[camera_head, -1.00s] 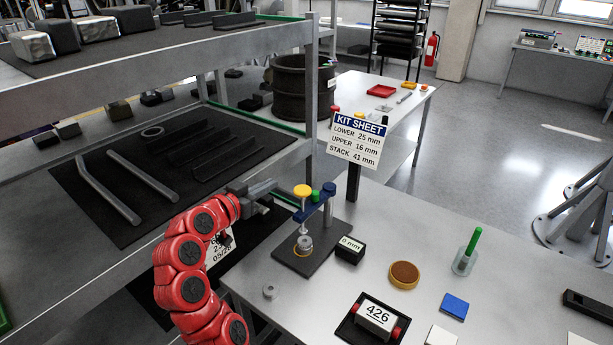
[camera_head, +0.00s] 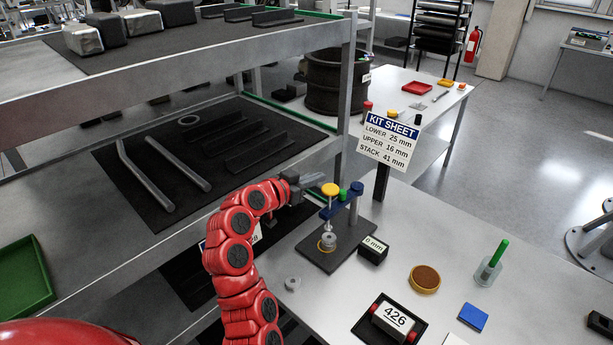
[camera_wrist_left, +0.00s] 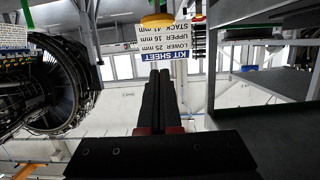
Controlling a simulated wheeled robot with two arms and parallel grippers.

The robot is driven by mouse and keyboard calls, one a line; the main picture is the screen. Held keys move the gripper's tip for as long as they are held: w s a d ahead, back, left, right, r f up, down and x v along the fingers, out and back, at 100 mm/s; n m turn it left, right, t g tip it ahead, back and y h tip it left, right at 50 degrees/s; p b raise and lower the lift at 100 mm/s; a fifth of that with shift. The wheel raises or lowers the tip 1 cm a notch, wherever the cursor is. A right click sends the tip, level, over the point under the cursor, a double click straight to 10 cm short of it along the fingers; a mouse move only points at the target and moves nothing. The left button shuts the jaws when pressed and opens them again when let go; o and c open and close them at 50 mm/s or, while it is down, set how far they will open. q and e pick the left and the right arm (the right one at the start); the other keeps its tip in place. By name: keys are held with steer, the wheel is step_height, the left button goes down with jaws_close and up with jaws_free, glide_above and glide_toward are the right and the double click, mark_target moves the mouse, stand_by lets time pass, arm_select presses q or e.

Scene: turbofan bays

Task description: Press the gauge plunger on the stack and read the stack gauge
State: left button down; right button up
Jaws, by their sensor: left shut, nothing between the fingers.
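The gauge stand has a blue arm (camera_head: 341,207) on a post over a dark base plate (camera_head: 312,252). A yellow plunger cap (camera_head: 330,189) tops its rod, and it also shows in the wrist view (camera_wrist_left: 157,20). Below the rod, a small metal stack (camera_head: 328,239) sits by a yellow ring. The gauge readout (camera_head: 373,248) beside it shows 0 mm. My left gripper (camera_head: 319,180) is shut and empty, just left of and near the cap; contact cannot be told. Its closed fingers show in the wrist view (camera_wrist_left: 160,88). My right gripper is not in view.
A kit sheet sign (camera_head: 391,140) stands behind the stand, listing lower 25, upper 16, stack 41 mm. The shelf rack (camera_head: 345,90) rises at left. On the table are a 426 block (camera_head: 396,318), a brown round dish (camera_head: 425,278) and a blue pad (camera_head: 473,317).

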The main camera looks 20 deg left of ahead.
mark_target(325, 192)
arm_select(q)
steer(key=p+x, duration=0.2)
steer(key=x, duration=0.2)
steer(key=shift+w+d+r, duration=0.1)
steer(key=shift+w, duration=0.15)
step_height(325, 192, down, 3)
steer(key=shift+s+r+p, duration=0.1)
steer(key=shift+p, duration=0.5)
steer(key=shift+f, duration=0.7)
